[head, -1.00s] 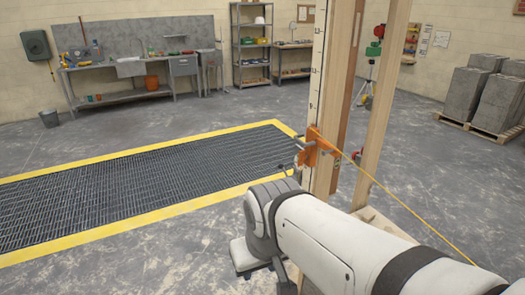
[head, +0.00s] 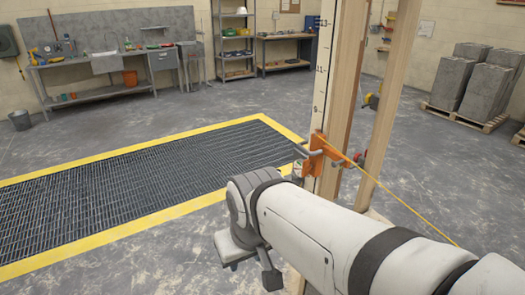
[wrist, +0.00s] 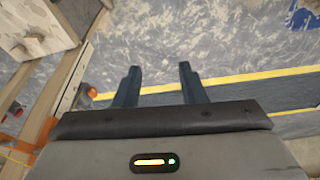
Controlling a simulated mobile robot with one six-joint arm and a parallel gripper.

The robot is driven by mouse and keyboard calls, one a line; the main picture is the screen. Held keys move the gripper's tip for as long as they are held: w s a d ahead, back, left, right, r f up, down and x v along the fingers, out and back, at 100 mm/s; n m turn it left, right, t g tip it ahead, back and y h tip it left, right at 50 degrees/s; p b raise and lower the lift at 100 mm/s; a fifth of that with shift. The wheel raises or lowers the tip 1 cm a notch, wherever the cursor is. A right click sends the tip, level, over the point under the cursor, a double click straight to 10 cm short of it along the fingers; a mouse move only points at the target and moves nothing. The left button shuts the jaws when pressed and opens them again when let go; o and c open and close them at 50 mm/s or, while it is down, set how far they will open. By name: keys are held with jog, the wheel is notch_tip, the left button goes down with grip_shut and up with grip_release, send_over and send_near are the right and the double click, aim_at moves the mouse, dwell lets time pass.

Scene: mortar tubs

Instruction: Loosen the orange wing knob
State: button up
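An orange clamp fitting (head: 322,154) sits on the wooden post that carries a measuring scale, with grey prongs to its left and a yellow string running from it. Its wing knob is too small to pick out surely. In the wrist view a small orange piece (wrist: 91,91) shows beside the timber, left of my fingers; I cannot tell whether it is the knob. My gripper (wrist: 158,76) is open and empty, its fingers apart over the floor. In the head view my wrist is left of and below the clamp, not touching it.
The scale-marked post (head: 319,85) and a second timber (head: 388,105) stand upright close by. A floor grate (head: 150,180) with a yellow border lies left. Block stacks (head: 485,85) stand on pallets at the right. Open floor surrounds the posts.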

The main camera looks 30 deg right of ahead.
jog(key=n+g+h+b, duration=0.1)
jog(key=n+h, duration=1.7)
jog(key=n, duration=0.1)
send_near(303, 165)
jog(key=d, duration=0.4)
jog(key=d+p, duration=0.1)
jog(key=d, duration=0.2)
jog(key=w+d, duration=0.1)
jog(key=d, duration=0.1)
jog(key=shift+d+p, duration=0.25)
jog(key=shift+p, duration=0.05)
grip_shut()
